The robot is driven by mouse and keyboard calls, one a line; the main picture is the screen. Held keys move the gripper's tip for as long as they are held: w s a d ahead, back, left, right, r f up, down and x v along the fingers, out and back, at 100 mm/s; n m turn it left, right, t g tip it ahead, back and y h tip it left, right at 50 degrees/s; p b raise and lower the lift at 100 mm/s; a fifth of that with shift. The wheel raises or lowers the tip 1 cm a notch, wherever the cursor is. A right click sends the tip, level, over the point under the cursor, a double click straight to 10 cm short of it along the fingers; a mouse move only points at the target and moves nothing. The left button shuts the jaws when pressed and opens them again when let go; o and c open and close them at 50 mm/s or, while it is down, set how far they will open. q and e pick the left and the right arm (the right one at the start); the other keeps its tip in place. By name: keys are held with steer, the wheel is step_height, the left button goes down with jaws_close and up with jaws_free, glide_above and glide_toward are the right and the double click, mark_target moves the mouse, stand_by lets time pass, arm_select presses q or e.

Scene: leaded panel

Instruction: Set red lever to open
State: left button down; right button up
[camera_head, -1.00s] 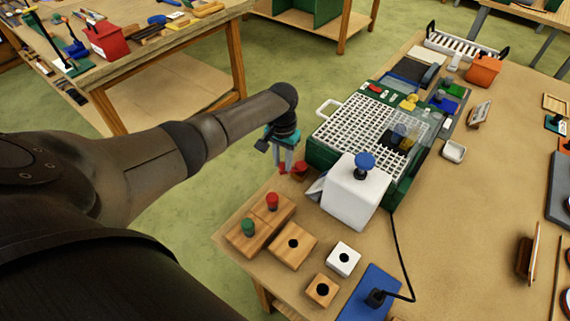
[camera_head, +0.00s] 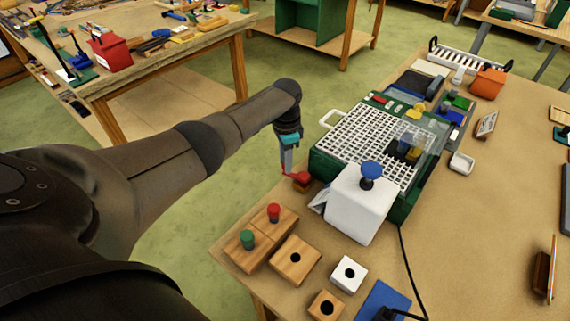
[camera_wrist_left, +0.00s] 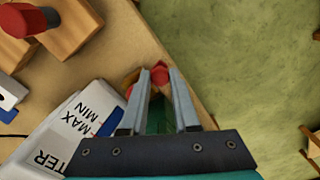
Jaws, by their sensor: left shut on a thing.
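The red lever (camera_head: 297,177) is at the near left corner of the green machine (camera_head: 400,207), beside its white box (camera_head: 355,208). My left gripper (camera_head: 288,171) reaches down to it, shut on its red end. In the left wrist view the lever's red tip (camera_wrist_left: 159,74) shows between the two fingertips (camera_wrist_left: 159,80), which hide part of it. The lever's pivot is mostly hidden, so its exact setting is hard to tell. My right gripper is in neither view.
The white box's printed MAX/MIN face (camera_wrist_left: 93,118) is close beside the left fingers. Wooden blocks with a red knob (camera_head: 274,212) and a green knob (camera_head: 248,238) stand near the table's front left edge. Open floor (camera_head: 185,235) lies left of the table.

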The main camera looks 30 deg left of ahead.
arm_select(q)
steer(key=shift+w, duration=0.1)
stand_by(0.4)
steer(key=c, duration=0.7)
jaws_free()
steer(key=shift+o, duration=0.2)
step_height(320, 180, up, 15)
steer(key=p, duration=0.1)
steer(key=shift+r+p, duration=0.15)
steer(key=shift+p, duration=0.15)
